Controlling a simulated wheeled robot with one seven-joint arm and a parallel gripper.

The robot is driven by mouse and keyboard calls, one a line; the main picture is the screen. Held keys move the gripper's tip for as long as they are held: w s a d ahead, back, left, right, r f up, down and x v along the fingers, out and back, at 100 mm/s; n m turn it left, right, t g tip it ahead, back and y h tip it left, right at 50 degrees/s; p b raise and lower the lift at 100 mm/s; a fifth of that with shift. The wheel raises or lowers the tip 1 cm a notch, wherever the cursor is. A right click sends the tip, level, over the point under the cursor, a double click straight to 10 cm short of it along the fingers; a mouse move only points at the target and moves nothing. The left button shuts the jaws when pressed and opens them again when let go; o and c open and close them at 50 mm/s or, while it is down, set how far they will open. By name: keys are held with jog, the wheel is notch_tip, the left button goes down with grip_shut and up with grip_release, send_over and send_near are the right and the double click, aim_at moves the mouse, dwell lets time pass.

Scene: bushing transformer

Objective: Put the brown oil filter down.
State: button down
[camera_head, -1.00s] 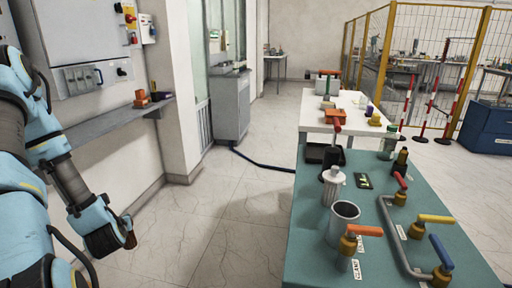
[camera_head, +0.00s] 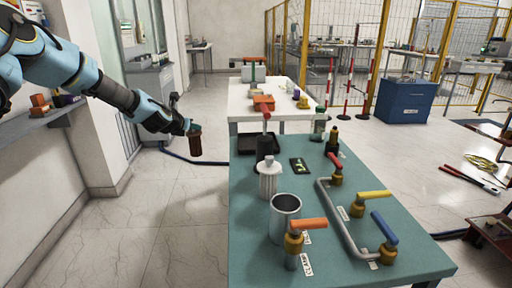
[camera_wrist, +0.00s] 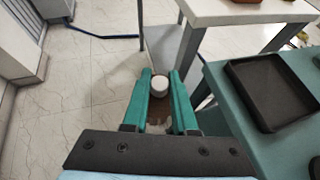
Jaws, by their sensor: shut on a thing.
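The brown oil filter (camera_head: 195,146) hangs upright below my gripper (camera_head: 192,128), in the air just left of the green table (camera_head: 250,250). My gripper is shut on it. In the wrist view the filter (camera_wrist: 158,108), with a pale round end (camera_wrist: 159,85), sits between the two green fingers of my gripper (camera_wrist: 160,90). Bare floor is below it, and the green table's edge is to its right. The finger pads partly hide the filter.
A black tray (camera_head: 248,143) lies at the green table's far left corner; it looks empty in the wrist view. A white canister (camera_head: 269,182), a metal cup (camera_head: 285,222) and valves on pipes crowd the near part. A white table (camera_head: 240,108) stands behind.

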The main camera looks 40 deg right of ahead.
jog(key=s+d+r+m+g+h, duration=0.2)
jog(key=s+d+r+m+g, duration=0.35)
jog(key=s+d+r, duration=1)
notch_tip(320, 180, down, 11)
jog(key=d+p, duration=0.1)
jog(key=shift+s+d, duration=0.25)
jog(key=shift+d, duration=0.1)
jog(key=c, duration=0.7)
grip_release()
jog(key=shift+f, duration=0.1)
jog(key=b+v, duration=0.2)
jog(key=v, duration=1)
jog(key=shift+b, duration=0.35)
